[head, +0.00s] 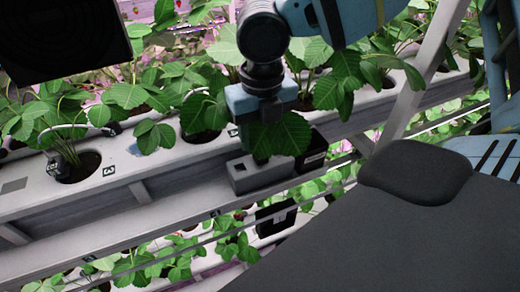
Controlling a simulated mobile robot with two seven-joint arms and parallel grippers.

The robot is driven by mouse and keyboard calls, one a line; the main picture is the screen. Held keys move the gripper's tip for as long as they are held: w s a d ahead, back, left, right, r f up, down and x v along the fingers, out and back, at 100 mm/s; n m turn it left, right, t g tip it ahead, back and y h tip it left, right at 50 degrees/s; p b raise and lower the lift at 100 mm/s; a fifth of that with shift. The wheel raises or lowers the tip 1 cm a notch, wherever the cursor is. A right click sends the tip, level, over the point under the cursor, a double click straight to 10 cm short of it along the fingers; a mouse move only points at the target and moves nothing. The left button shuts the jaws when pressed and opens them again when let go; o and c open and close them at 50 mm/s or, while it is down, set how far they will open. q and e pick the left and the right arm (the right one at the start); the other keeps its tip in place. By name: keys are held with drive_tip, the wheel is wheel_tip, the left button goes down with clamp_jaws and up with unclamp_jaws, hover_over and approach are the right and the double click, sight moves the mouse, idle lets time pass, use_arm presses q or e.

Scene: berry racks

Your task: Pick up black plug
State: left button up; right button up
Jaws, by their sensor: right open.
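My right gripper (262,140) points down over the front edge of the white planting rack. Strawberry leaves cover most of its fingers, so the space between the fingertips is hidden. Directly below it is a grey box (258,176) with a small dark square opening, fixed to the rack's front edge. A small black box (313,150) sits just right of the grey box. A dark plug-like piece (63,165) on a pale cable stands by a planting hole at the left, well away from the gripper. I cannot tell for certain which dark piece is the black plug. My left gripper is out of view.
The white rack (150,190) runs across the view with strawberry plants in its holes. A lower rack has more plants and a dark box (276,218). A slanted grey post (420,85) stands right of the gripper. A black panel (65,40) fills the upper left.

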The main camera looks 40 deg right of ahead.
sight(261, 154)
drive_tip(key=shift+w+f, duration=0.2)
drive_tip(key=shift+f, duration=2.35)
drive_tip(key=c, duration=1.1)
